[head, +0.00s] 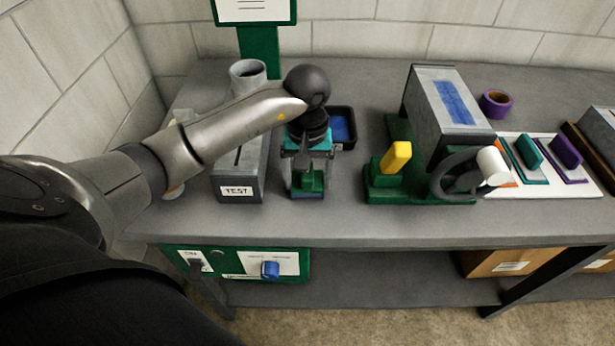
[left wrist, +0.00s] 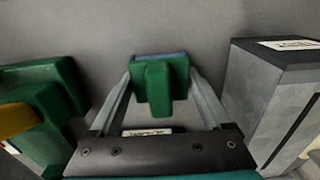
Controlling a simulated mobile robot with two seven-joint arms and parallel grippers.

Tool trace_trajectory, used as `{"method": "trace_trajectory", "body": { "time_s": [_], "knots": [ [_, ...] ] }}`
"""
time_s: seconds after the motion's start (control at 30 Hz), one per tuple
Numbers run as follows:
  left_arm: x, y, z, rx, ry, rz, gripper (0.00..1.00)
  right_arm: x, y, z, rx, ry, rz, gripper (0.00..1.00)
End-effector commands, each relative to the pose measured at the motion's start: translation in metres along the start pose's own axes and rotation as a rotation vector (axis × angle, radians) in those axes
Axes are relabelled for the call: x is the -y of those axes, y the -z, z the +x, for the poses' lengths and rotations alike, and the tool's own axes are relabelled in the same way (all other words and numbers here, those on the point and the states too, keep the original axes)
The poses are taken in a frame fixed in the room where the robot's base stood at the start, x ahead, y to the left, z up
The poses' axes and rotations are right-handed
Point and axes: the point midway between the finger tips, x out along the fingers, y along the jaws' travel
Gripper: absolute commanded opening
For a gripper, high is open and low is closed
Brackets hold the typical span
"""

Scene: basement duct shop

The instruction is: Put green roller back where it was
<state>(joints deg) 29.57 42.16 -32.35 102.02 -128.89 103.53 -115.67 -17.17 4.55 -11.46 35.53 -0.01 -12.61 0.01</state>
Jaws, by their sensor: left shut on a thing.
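My left gripper (head: 308,176) reaches down over the bench, between the grey TEST box and the green-based machine. It is shut on a small green piece (head: 309,183) with a raised grip and a blue edge below. In the left wrist view the green piece (left wrist: 158,84) sits between the two fingertips (left wrist: 160,80). I cannot tell whether it touches the bench. A white board (head: 508,184) at the right carries a teal-green piece (head: 528,151) and a purple piece (head: 566,150), each beside a coloured outline. My right gripper is not in view.
The TEST box (head: 236,190) stands close left of the gripper. A machine (head: 420,198) with a yellow lever and dark wheel stands right. A dark tray (head: 352,128) with blue inside lies behind. Bare bench (head: 340,215) lies in front.

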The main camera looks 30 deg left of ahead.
Motion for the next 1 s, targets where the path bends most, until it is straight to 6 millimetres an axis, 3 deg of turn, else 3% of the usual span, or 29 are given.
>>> {"method": "trace_trajectory", "body": {
  "time_s": [0.2,0.23,0.37,0.73,1.0],
  "knots": [
    [0.0,0.0,0.004,0.0,0.0,0.0,0.37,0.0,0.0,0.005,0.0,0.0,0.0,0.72],
    [0.0,0.0,0.004,0.001,0.001,0.0,0.85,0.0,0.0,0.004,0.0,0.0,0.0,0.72],
    [0.0,0.0,0.003,0.001,0.0,0.0,1.0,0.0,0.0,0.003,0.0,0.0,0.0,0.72],
    [0.0,0.0,-0.002,0.001,0.0,0.0,1.0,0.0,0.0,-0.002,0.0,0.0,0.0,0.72],
    [0.0,0.002,-0.058,-0.007,-0.001,0.0,1.0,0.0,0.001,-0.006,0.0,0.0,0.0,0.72]
  ]
}}
